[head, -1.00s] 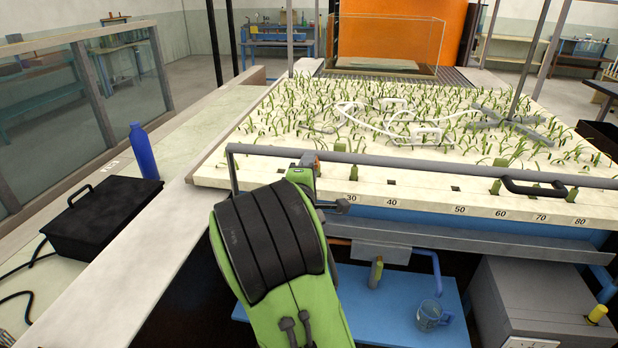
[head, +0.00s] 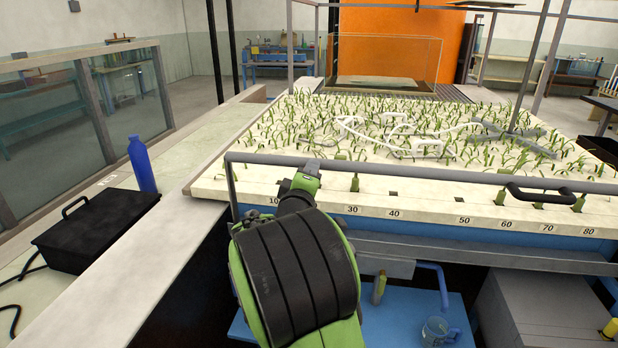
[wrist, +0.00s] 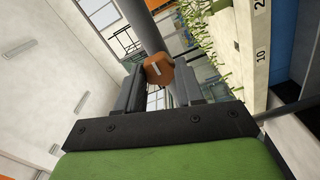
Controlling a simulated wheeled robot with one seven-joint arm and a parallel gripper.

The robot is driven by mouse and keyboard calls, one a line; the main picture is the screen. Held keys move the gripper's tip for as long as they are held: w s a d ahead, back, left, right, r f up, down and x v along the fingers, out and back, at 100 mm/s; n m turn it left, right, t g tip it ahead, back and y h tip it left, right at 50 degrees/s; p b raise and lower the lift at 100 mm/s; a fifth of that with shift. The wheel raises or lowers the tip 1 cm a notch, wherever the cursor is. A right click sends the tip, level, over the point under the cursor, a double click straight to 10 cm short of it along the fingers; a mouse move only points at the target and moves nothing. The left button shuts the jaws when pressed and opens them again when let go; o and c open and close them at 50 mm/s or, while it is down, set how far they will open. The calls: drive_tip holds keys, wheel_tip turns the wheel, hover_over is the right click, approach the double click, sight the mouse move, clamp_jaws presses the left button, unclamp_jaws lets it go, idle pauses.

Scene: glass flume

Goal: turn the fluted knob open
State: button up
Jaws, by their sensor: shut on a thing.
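An orange-brown knob (wrist: 160,69) sits at the grey rail, between the two dark fingers of my gripper (wrist: 159,78) in the wrist view. My gripper is shut on it. Its shape is too small and shaded to make out fluting. In the head view my green and black gripper (head: 307,172) is at the left part of the rail (head: 430,171), above the tank's front edge, and it hides the knob there.
The planted flume bed (head: 400,130) spreads behind the rail. A yellow knob (head: 611,328) is on the grey box at lower right. A blue bottle (head: 142,164) and black case (head: 95,230) stand at left.

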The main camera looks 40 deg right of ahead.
drive_tip(key=o, duration=1)
drive_tip(key=shift+s, duration=0.1)
drive_tip(key=shift+o, duration=0.2)
drive_tip(key=b+v, duration=0.2)
drive_tip(key=v, duration=1.3)
drive_tip(key=shift+s+a, duration=0.15)
drive_tip(key=shift+a, duration=0.1)
